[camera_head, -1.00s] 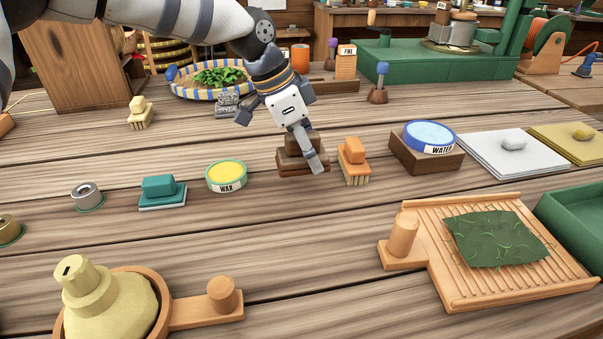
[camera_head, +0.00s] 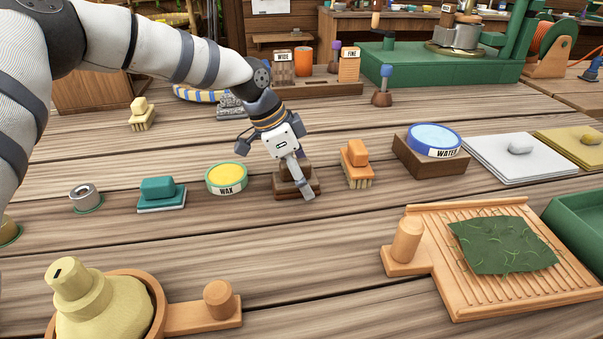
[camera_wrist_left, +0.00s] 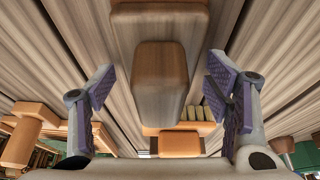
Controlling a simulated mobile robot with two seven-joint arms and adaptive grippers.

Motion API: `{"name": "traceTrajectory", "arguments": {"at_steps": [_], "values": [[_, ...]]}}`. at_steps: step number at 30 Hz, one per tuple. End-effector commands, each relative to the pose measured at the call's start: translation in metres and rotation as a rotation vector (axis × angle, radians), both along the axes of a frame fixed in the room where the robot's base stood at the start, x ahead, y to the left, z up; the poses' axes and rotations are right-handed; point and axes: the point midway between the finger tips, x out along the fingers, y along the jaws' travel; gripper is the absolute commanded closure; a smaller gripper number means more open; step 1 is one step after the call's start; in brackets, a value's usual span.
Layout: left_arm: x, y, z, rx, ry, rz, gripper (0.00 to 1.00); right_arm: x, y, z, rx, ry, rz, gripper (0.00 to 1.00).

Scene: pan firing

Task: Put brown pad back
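The brown pad (camera_head: 283,189) is a dark wooden block with a smaller handle on top. It appears to rest on the bench between the wax tin (camera_head: 226,180) and the orange brush (camera_head: 357,165). My left gripper (camera_head: 296,178) is right over it and hides part of the handle. In the left wrist view, the brown pad's handle (camera_wrist_left: 160,75) lies between the spread fingers of my left gripper (camera_wrist_left: 160,92), with a gap on both sides. The left gripper is open. My right gripper is not in view.
A teal pad (camera_head: 161,193) and a metal ring (camera_head: 85,198) lie to the left. A water bowl (camera_head: 433,138) on a brown block stands to the right. A ribbed wooden board (camera_head: 455,290) with a green leaf sheet is at front right. The bench ahead of the pad is clear.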

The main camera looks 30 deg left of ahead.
Motion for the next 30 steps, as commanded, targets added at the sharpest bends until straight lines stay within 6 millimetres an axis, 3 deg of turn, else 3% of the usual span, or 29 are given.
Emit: {"name": "traceTrajectory", "arguments": {"at_steps": [10, 22, 30], "values": [[0.000, 0.000, 0.000, -0.002, 0.001, 0.001, 0.27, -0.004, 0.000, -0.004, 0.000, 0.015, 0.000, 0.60], [-0.020, 0.033, 0.094, -0.002, -0.009, 0.001, 0.27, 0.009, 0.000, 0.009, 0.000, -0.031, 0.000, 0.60], [-0.026, 0.040, 0.112, -0.001, 0.000, 0.001, 0.27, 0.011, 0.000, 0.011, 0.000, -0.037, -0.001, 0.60]]}}
